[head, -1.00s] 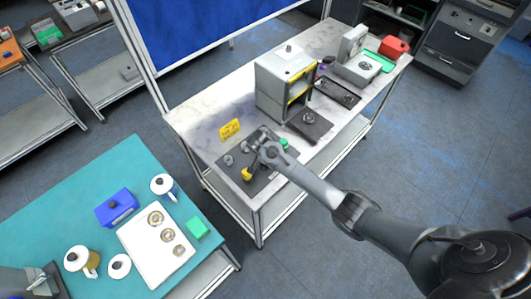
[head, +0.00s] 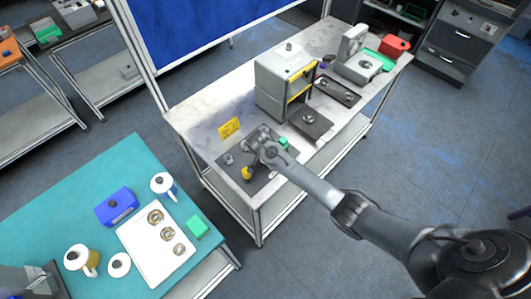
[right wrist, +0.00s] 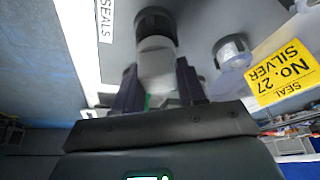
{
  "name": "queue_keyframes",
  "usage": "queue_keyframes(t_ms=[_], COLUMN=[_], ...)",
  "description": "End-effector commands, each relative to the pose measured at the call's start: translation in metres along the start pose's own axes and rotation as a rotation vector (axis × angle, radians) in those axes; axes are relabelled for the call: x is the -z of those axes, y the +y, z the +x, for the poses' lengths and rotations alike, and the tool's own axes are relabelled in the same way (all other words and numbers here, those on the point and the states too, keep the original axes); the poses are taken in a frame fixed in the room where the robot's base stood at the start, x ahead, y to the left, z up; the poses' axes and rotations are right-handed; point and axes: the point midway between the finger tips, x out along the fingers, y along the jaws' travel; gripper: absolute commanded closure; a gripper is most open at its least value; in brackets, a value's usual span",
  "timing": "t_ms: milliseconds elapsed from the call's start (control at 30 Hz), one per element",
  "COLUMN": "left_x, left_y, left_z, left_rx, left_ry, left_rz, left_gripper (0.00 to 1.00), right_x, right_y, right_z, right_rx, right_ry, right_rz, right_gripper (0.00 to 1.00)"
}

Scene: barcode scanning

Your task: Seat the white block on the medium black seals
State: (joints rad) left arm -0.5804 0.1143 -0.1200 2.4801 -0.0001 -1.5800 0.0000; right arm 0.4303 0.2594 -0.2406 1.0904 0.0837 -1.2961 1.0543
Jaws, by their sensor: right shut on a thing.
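My right gripper (head: 261,146) is over the dark mat (head: 258,182) on the marble-topped bench. In the right wrist view its fingers (right wrist: 158,88) are shut on a white block (right wrist: 157,62). A black round seal (right wrist: 155,20) shows just beyond the block and lines up with it. I cannot tell whether the two touch. A silvery round seal (right wrist: 232,50) stands beside them. In the head view the arm and gripper hide the block and the black seal. My left gripper is not in view.
A yellow card (head: 229,128), reading "SEAL No. 27 SILVER" in the wrist view (right wrist: 285,72), stands behind the mat. A yellow piece (head: 246,173) and a green piece (head: 283,142) are near the gripper. A grey cabinet (head: 283,80) stands to the right.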

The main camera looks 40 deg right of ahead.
Motion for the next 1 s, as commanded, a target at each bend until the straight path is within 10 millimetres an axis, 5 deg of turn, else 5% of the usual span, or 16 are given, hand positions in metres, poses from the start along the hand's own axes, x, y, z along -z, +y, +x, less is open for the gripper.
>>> queue_keyframes(t_ms=[567, 600, 700, 800, 1000], left_x=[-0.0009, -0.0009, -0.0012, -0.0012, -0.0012], left_y=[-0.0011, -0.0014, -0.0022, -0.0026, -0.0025], left_z=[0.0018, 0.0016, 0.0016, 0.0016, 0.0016], left_rx=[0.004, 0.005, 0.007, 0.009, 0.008], left_ry=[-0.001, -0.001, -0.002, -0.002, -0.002], left_rz=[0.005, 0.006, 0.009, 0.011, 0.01], left_gripper=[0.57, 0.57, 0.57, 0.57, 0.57], right_x=[-0.0025, -0.0023, -0.0023, -0.0023, -0.0025], right_y=[-0.0003, -0.0003, -0.0003, -0.0003, -0.0001], right_z=[0.0057, 0.0056, 0.0054, 0.0054, 0.0055], right_rx=[0.0, 0.001, 0.001, 0.0, 0.0], right_ry=[0.0, 0.0, 0.0, 0.0, 0.0], right_rz=[0.001, 0.001, 0.0, 0.0, 0.0], right_gripper=[0.9, 0.57, 0.41, 0.3, 0.27])
